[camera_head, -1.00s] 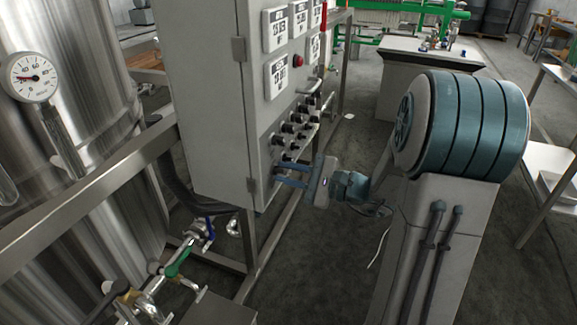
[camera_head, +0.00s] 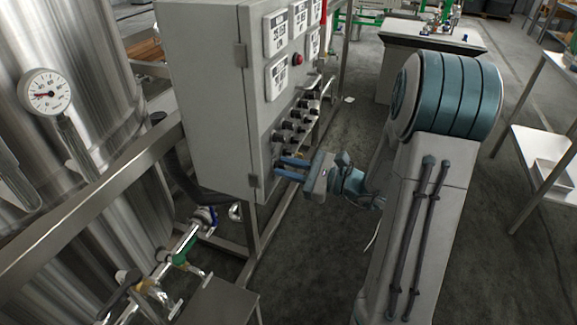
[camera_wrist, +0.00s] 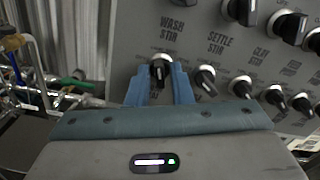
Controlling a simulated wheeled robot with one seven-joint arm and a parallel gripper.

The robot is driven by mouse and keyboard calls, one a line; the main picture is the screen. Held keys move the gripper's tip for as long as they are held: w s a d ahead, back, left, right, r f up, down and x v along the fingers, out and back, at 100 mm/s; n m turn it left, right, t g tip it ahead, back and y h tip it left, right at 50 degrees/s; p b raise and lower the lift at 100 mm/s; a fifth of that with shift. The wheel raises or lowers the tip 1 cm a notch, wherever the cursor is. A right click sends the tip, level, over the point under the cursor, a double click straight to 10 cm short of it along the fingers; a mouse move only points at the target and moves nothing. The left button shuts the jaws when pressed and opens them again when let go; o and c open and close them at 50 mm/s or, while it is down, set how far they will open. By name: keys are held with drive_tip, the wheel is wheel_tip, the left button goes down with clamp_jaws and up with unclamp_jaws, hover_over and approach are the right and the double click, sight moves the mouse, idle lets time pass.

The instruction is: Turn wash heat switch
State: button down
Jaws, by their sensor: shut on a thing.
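A black rotary switch with a pale pointer line (camera_wrist: 160,68) stands on the grey control panel (camera_wrist: 150,20) in the wrist view. The printed words WASH STIR are above it; I cannot read a wash heat label. My gripper (camera_wrist: 160,84) has its two blue fingers on either side of this switch, shut on it. The pointer line looks roughly upright. In the head view, my gripper (camera_head: 280,168) reaches left to the lowest near end of the switch rows on the cabinet (camera_head: 210,100). The fingers hide the held switch there.
Several similar black switches stand close by, such as one right of the fingers (camera_wrist: 205,80). A red button (camera_head: 297,59) and displays are higher on the cabinet. Pipes with a green-handled valve (camera_head: 180,259) and a steel tank (camera_head: 95,80) are to the left.

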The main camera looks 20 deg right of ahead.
drive_tip(key=c, duration=1.5)
unclamp_jaws()
drive_tip(key=shift+d, duration=0.1)
drive_tip(key=v, duration=1.3)
drive_tip(key=shift+s+d, duration=0.25)
drive_tip(key=shift+s, duration=0.05)
